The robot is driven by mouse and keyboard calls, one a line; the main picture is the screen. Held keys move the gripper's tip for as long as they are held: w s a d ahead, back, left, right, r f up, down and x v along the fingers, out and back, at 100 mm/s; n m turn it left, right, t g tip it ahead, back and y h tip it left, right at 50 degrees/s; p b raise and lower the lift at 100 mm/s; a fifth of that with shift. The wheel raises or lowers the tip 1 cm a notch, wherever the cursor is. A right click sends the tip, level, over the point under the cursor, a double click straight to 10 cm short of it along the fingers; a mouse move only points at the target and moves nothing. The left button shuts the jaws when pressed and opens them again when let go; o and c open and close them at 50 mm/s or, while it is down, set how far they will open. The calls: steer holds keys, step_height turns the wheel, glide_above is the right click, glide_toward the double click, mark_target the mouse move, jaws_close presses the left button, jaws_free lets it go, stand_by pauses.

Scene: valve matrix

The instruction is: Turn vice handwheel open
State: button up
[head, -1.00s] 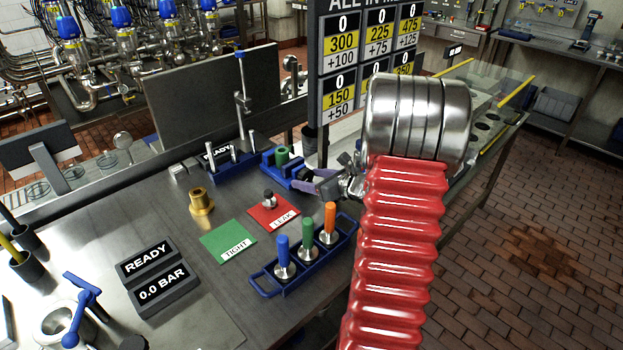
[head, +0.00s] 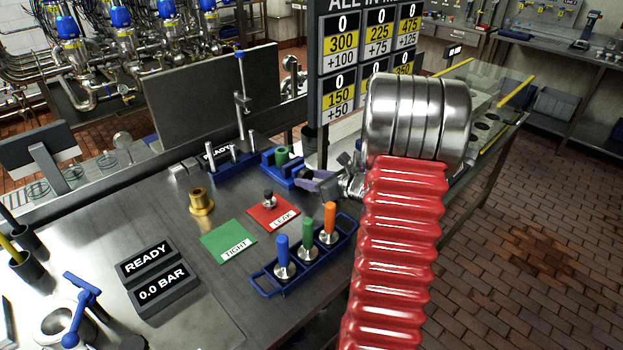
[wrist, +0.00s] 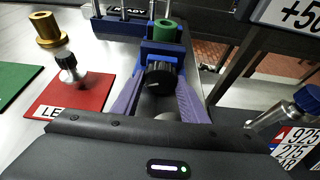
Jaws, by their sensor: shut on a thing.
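The blue vice (head: 280,174) stands on the bench behind the red LEAK mat, with a green cylindrical part (head: 282,155) in it. In the wrist view the vice (wrist: 160,46) shows straight ahead, with the green part (wrist: 166,30) at its top. The black ribbed handwheel (wrist: 160,76) faces me on the vice's near side. My gripper (wrist: 158,86) is shut on the handwheel, with one purple finger on each side of it. In the head view my gripper (head: 312,182) shows at the vice's right; the handwheel is hidden there.
A red LEAK mat (head: 285,217) with a small metal fitting, a green TIGHT mat (head: 228,241) and a brass fitting (head: 200,201) lie nearby. A blue tray (head: 299,273) holds three colored-handled tools. A scoreboard (head: 366,65) stands close behind my wrist.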

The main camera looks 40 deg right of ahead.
steer(key=shift+n, duration=0.3)
steer(key=shift+a+n+h, duration=0.1)
steer(key=shift+n+h, duration=1.2)
steer(key=shift+n, duration=0.3)
steer(key=o, duration=1)
steer(key=shift+o, duration=0.2)
steer(key=shift+r, duration=0.15)
step_height(320, 180, up, 10)
steer(key=shift+f, duration=0.2)
